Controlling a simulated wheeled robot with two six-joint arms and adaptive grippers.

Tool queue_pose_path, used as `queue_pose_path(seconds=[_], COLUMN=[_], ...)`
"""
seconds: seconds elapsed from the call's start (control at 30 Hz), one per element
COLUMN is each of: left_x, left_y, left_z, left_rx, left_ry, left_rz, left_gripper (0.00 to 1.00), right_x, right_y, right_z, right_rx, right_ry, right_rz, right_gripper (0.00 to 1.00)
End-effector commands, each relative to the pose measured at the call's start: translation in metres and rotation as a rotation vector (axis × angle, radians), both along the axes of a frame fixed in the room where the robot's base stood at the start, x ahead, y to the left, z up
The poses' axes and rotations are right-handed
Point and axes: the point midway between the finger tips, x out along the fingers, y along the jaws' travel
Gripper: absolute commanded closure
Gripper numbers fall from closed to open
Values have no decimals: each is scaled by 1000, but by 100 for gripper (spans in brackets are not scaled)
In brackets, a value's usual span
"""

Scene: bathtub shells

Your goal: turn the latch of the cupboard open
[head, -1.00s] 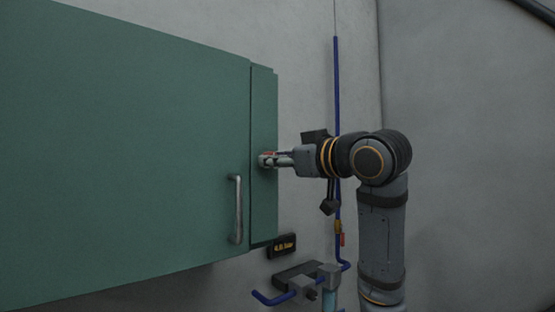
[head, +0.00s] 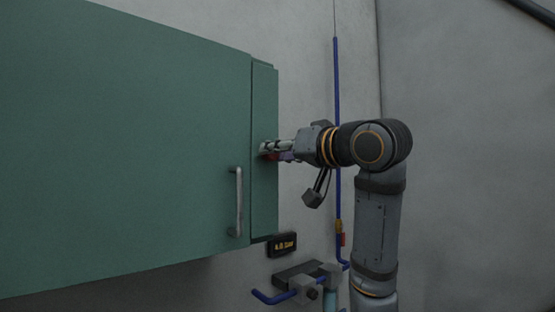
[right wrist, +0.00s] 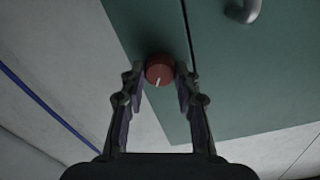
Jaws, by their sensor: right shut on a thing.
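The green cupboard (head: 130,150) hangs on the wall at the left of the head view. Its door has a grey bar handle (head: 238,203). The latch is a round red knob with a white mark (right wrist: 159,69), on the narrow green strip beside the door seam. In the head view my right gripper (head: 268,150) is at that strip and mostly hides the knob. In the right wrist view its two fingers (right wrist: 159,82) stand on either side of the knob and are shut on it. The door looks closed. My left gripper is not in view.
A blue pipe (head: 337,100) runs down the wall behind my right arm. Below the cupboard are a small dark display (head: 282,245) with yellow characters and a valve fitting with a blue lever (head: 268,298).

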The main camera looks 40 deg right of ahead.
Motion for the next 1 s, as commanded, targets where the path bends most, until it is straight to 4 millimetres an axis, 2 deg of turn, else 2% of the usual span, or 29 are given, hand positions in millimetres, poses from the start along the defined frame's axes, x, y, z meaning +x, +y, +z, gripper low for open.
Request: queue_pose_path(seconds=[0.7,1.0], left_x=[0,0], left_y=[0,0], left_z=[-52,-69], left_rx=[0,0], left_ry=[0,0], left_rz=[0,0], left_gripper=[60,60], right_x=[0,0], right_y=[-1,-1], right_z=[-4,-3], right_rx=[671,890], right_ry=[50,69], right_rz=[0,-1], right_gripper=[100,100])
